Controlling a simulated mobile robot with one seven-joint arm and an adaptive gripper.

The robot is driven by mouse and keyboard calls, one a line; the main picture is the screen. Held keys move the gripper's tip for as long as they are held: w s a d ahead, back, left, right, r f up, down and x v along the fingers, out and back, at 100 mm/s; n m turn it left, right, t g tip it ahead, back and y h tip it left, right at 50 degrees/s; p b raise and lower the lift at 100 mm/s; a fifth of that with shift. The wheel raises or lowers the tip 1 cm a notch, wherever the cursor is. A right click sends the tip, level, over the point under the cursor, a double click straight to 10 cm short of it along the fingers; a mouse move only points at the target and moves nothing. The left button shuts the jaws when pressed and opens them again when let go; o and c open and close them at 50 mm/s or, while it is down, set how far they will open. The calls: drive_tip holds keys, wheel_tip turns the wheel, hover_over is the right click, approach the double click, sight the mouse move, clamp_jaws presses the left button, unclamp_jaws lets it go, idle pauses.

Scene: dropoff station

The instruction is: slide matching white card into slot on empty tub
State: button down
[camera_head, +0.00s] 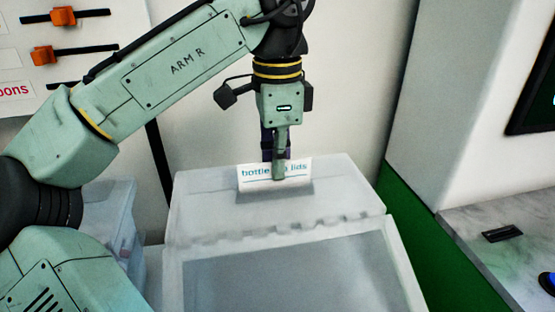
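A white card (248,181) with blue print, partly readable as "bottle" and "lids", stands upright at the top face of a pale translucent tub (340,192). My gripper (279,172) points down over the tub with a finger in front of the card, hiding the middle of its print. It appears shut on the card near its upper middle. The card's lower edge is at a darker grey patch on the tub's top. I cannot tell whether that edge is inside a slot. The tub's sloping front panel (285,275) looks bare, and its inside is not clearly visible.
Another translucent container (118,215) stands at the left, partly behind my arm. A panel with orange sliders (62,17) is on the wall at upper left. A marble counter (520,222) with a dark slot and a blue button (547,281) is at the right.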

drive_tip(key=shift+f, duration=0.5)
idle(0.3)
drive_tip(key=c, duration=1.7)
unclamp_jaws()
wheel_tip(320, 180, up, 8)
drive_tip(key=shift+f, duration=0.25)
